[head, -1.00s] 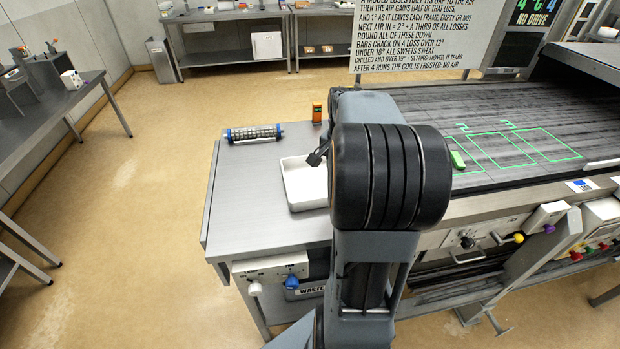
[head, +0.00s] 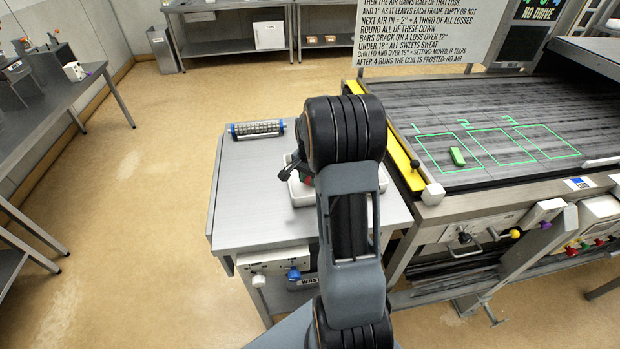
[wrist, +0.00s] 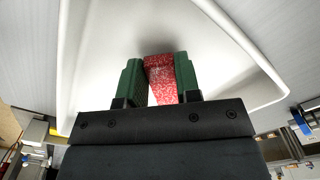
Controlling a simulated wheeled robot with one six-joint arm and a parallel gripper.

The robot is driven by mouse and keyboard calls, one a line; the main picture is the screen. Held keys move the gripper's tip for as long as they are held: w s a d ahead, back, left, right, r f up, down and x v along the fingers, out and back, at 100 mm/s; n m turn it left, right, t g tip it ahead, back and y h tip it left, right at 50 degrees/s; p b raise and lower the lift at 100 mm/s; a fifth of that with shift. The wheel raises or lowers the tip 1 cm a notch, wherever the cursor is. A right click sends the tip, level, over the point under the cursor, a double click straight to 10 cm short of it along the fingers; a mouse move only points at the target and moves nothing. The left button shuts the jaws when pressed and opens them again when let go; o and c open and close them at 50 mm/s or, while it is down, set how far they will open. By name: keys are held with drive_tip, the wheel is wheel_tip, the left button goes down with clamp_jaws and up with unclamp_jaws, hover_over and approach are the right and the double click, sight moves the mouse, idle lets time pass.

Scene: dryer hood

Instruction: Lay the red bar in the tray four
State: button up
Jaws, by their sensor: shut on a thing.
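A red bar with pale speckles (wrist: 160,75) stands between the green fingers of my gripper (wrist: 159,88) in the wrist view. My gripper is shut on it, over the inside of a white tray (wrist: 75,45). In the head view my gripper (head: 303,172) is low at the tray (head: 297,203), on the grey side table, partly behind my arm. I cannot tell whether the bar touches the tray floor. No number shows on the tray.
A roller with blue ends (head: 257,129) lies behind the tray on the side table (head: 245,180). On the right, a dark belt (head: 440,100) carries green outlined frames and a green bar (head: 457,156). A yellow strip (head: 400,160) edges the belt. The table's left part is clear.

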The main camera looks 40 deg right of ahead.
drive_tip(key=shift+f, duration=0.3)
drive_tip(key=shift+f, duration=0.2)
drive_tip(key=o, duration=0.9)
drive_tip(key=shift+r, duration=0.1)
wheel_tip(320, 180, up, 12)
drive_tip(key=b, duration=0.1)
drive_tip(key=s+a+r+n+t, duration=0.1)
drive_tip(key=s+a+r+n, duration=0.15)
drive_tip(key=a, duration=0.35)
drive_tip(key=s+a+r+n+t, duration=0.1)
drive_tip(key=s+a+r+n, duration=0.1)
drive_tip(key=s+a+n, duration=0.3)
drive_tip(key=s+a+f+n+t, duration=0.2)
drive_tip(key=s+a+n, duration=0.4)
drive_tip(key=s+a, duration=0.2)
drive_tip(key=shift+a+t, duration=0.3)
drive_tip(key=shift+a, duration=0.15)
